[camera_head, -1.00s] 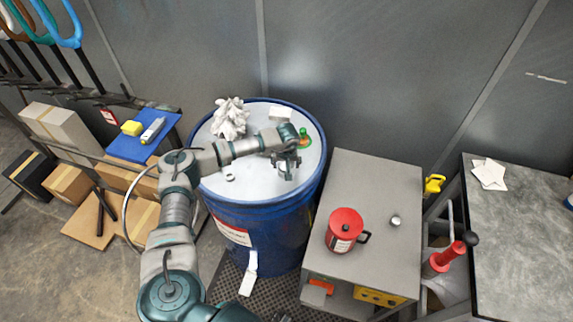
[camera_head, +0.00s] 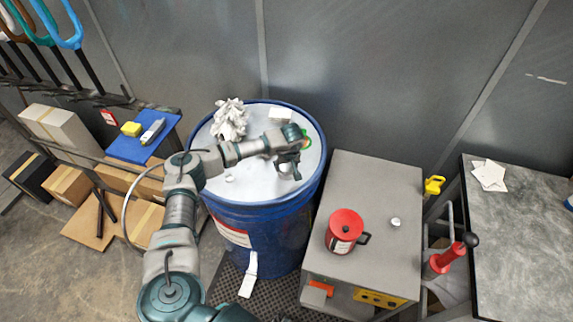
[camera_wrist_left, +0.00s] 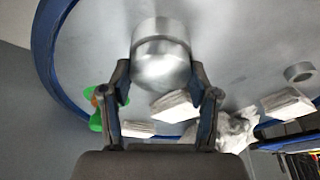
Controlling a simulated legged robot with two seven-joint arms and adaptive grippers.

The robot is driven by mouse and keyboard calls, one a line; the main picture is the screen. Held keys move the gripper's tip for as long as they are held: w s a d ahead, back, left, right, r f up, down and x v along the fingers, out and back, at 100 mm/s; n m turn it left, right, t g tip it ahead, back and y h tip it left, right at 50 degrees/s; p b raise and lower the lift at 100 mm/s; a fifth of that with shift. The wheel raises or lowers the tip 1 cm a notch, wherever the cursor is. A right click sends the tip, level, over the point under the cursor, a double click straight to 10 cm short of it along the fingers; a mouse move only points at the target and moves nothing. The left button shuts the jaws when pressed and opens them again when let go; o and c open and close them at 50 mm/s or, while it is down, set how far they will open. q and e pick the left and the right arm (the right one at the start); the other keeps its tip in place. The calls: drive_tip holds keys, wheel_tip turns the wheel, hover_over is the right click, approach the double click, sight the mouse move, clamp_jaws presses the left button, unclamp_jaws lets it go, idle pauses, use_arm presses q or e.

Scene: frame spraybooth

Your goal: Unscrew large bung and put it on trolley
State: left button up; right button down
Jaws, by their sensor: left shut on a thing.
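The large bung is a silver metal cylinder (camera_wrist_left: 160,65) in the left wrist view, between the two fingers of my left gripper (camera_wrist_left: 163,85). The gripper is shut on it. In the head view my left gripper (camera_head: 289,170) is over the right part of the blue drum's pale lid (camera_head: 255,182), and the hand mostly hides the bung. I cannot tell whether the bung is still seated in the lid or lifted clear. The grey-topped trolley (camera_head: 385,180) stands just right of the drum. My right gripper is not in view.
On the lid are a crumpled white cloth (camera_head: 229,118), a white block (camera_head: 279,115) and a small ring (camera_head: 230,178). The trolley top holds a red can (camera_head: 345,230) and a small silver piece (camera_head: 395,222); its back part is clear. A workbench (camera_head: 520,230) stands at right.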

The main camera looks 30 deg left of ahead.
use_arm(q)
drive_tip(key=n+g, duration=0.1)
drive_tip(key=n, duration=0.3)
drive_tip(key=shift+n+y, duration=0.4)
drive_tip(key=n+g, duration=0.1)
drive_tip(key=n, duration=0.3)
drive_tip(key=shift+n, duration=0.4)
drive_tip(key=n+g, duration=0.1)
drive_tip(key=n, duration=0.3)
drive_tip(key=shift+w, duration=0.1)
